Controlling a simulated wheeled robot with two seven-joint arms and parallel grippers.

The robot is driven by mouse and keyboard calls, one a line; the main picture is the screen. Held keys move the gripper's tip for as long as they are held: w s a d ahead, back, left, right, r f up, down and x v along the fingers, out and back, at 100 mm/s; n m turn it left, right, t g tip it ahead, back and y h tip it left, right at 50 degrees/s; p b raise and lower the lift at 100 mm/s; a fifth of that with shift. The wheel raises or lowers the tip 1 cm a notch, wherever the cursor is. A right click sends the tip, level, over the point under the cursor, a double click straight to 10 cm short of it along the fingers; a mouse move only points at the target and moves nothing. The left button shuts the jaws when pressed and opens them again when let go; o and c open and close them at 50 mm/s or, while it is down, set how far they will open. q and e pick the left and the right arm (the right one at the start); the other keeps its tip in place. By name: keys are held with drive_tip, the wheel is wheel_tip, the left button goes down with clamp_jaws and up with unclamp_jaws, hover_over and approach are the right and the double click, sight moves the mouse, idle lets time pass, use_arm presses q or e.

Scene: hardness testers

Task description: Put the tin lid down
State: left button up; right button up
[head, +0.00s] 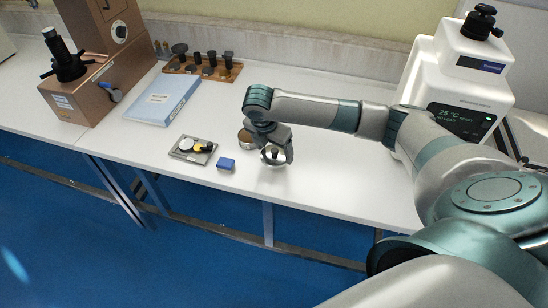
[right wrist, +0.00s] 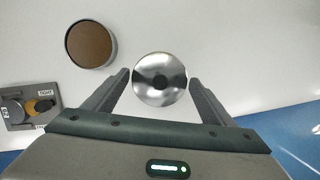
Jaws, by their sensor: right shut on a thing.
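In the right wrist view the lid (right wrist: 160,90) sits between the two fingertips of the gripper (right wrist: 160,78). I cannot tell whether the lid touches the bench. The open round tin (right wrist: 91,45), brown inside with a grey rim, stands beside the lid, apart from it. In the head view the tin (head: 245,138) is partly hidden by my right gripper. My left gripper is not in view.
A blue folder (head: 165,98), a wooden rack (head: 232,74) and a brown tester (head: 75,97) stand farther back. A white tester (head: 468,75) is at right. Bench right of the lid is clear.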

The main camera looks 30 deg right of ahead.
sight(273, 154)
drive_tip(key=shift+f+p, duration=0.6)
drive_tip(key=shift+f, duration=1.4)
drive_tip(key=shift+f, duration=0.1)
drive_tip(key=o, duration=1.1)
drive_tip(key=shift+c, duration=0.2)
drive_tip(key=b+v, duration=0.1)
drive_tip(key=v, duration=1.1)
drive_tip(key=shift+b, duration=0.35)
